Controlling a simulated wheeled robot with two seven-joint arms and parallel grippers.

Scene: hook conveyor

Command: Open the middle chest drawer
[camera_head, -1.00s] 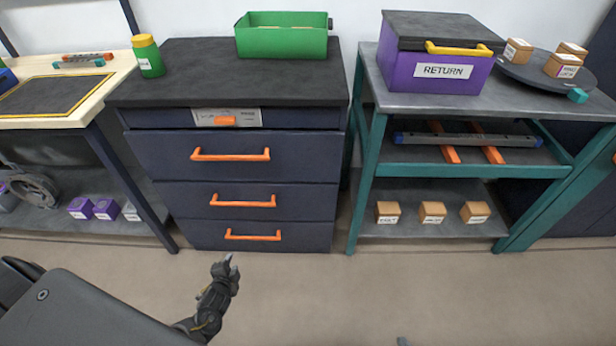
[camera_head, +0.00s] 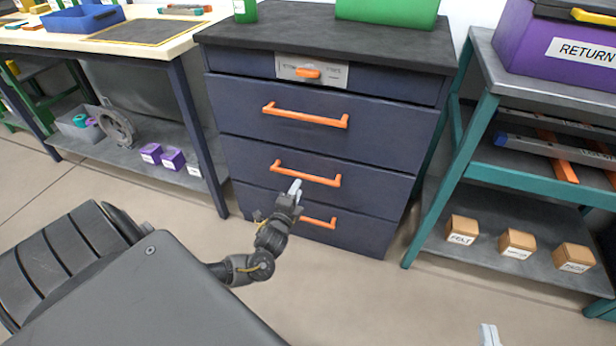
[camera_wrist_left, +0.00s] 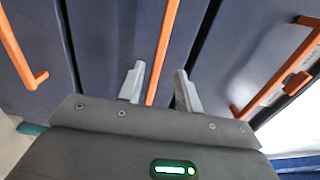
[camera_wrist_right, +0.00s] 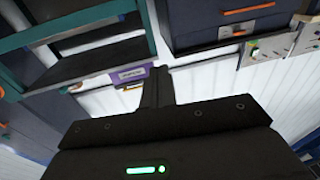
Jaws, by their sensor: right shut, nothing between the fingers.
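The dark blue chest (camera_head: 330,42) has three drawers with orange bar handles, all flush. The middle drawer (camera_head: 375,190) has its handle (camera_head: 318,178) in the centre of the front. My left gripper (camera_head: 296,188) is in front of this handle, near its left half. In the left wrist view, the fingers (camera_wrist_left: 158,88) are open and the middle handle (camera_wrist_left: 163,50) runs between them. I cannot tell whether the fingertips reach around the bar. My right gripper (camera_head: 488,335) shows only as a pale tip at the bottom edge; its fingers (camera_wrist_right: 157,88) are shut and empty.
A grey latch panel (camera_head: 335,75) sits above the drawers. A teal-framed shelf (camera_head: 450,185) with a purple RETURN box (camera_head: 540,35) stands right of the chest. A workbench (camera_head: 185,100) stands to the left. The floor (camera_head: 400,310) before the chest is clear.

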